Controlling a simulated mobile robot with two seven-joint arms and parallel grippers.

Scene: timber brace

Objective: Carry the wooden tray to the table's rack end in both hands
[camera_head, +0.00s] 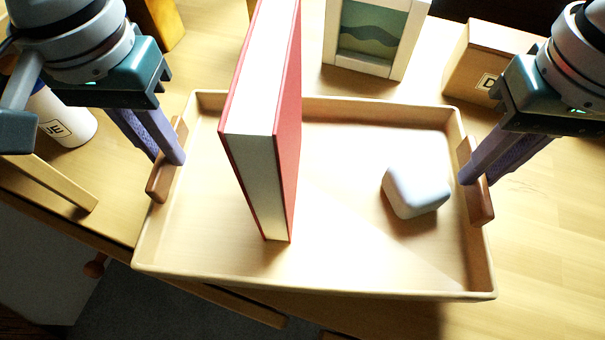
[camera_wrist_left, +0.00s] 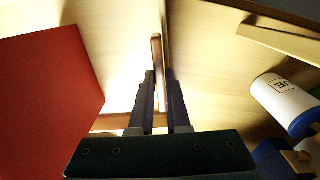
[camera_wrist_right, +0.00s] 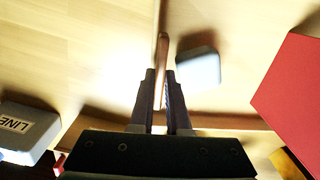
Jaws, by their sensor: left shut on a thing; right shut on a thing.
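The wooden tray (camera_head: 350,277) is a shallow pale box with darker wood handles on its short sides. In the head view its near edge hangs past the table's front edge. My left gripper (camera_head: 178,158) is shut on the left handle (camera_head: 160,180), and my right gripper (camera_head: 470,180) is shut on the right handle (camera_head: 482,205). The wrist views show each handle between the fingers of the left (camera_wrist_left: 160,95) and right (camera_wrist_right: 163,95) grippers. A red book (camera_head: 287,130) stands upright in the tray. A pale rounded block (camera_head: 415,192) lies right of it.
A white labelled cylinder (camera_head: 70,118) stands left of the tray. A picture frame (camera_head: 372,35) and a labelled wooden box (camera_head: 474,62) stand behind it. A grey labelled box (camera_wrist_right: 28,128) shows in the right wrist view. The table (camera_head: 560,215) is bare at the right.

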